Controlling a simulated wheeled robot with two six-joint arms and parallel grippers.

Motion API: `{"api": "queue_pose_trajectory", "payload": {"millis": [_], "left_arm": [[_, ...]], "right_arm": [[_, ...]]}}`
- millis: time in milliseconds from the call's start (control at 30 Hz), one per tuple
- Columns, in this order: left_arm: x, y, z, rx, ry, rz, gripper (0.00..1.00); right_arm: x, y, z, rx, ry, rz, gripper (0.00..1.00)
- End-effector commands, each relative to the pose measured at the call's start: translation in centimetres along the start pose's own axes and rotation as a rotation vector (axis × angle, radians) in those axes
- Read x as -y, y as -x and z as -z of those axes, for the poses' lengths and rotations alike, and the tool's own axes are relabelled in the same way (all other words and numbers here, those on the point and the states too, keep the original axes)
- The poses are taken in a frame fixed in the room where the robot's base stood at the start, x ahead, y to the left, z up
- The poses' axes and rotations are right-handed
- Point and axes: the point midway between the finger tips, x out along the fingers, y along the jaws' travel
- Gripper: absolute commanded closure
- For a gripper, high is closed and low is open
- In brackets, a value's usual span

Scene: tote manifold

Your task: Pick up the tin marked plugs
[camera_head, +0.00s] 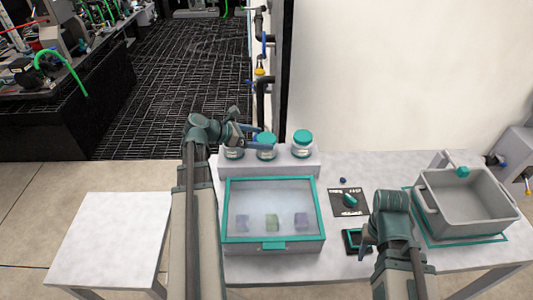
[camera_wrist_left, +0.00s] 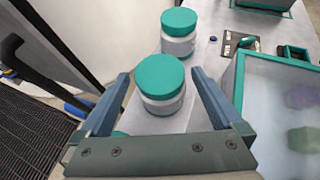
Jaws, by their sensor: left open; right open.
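Several tins with teal lids stand in a row on a grey riser at the back of the table: a left tin (camera_head: 234,153), a middle tin (camera_head: 266,147) and a right tin (camera_head: 302,144). Their labels are too small to read, so I cannot tell which is marked plugs. My left gripper (camera_head: 255,137) is open at the left and middle tins. In the left wrist view its fingers (camera_wrist_left: 160,75) stand apart on either side of the middle tin (camera_wrist_left: 161,85), with the right tin (camera_wrist_left: 180,32) beyond. The left tin is mostly hidden there. My right gripper (camera_head: 366,236) is open and empty.
A teal-framed clear-lidded box (camera_head: 273,246) with blurred coloured blocks inside stands before the riser (camera_head: 314,162). To its right are a black mat (camera_head: 337,207), a small dark tray (camera_head: 351,249) and a grey tote (camera_head: 470,215). A bare white table (camera_head: 110,240) stands left.

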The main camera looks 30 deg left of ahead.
Motion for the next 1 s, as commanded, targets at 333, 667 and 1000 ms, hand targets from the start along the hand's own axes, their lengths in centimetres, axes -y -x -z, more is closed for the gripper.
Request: {"api": "queue_pose_trajectory", "payload": {"millis": [333,667,1000], "left_arm": [[-0.02,-1.22,-0.08,0.000,0.000,0.000,0.05],[-0.02,-1.20,-0.07,0.000,0.000,0.000,0.65],[-0.03,-1.20,-0.07,0.000,0.000,0.000,1.00]], "right_arm": [[0.05,-0.51,0.03,0.000,0.000,0.000,0.50],[0.05,-0.51,0.03,0.000,0.000,0.000,0.50],[0.05,-0.51,0.03,0.000,0.000,0.000,0.50]]}}
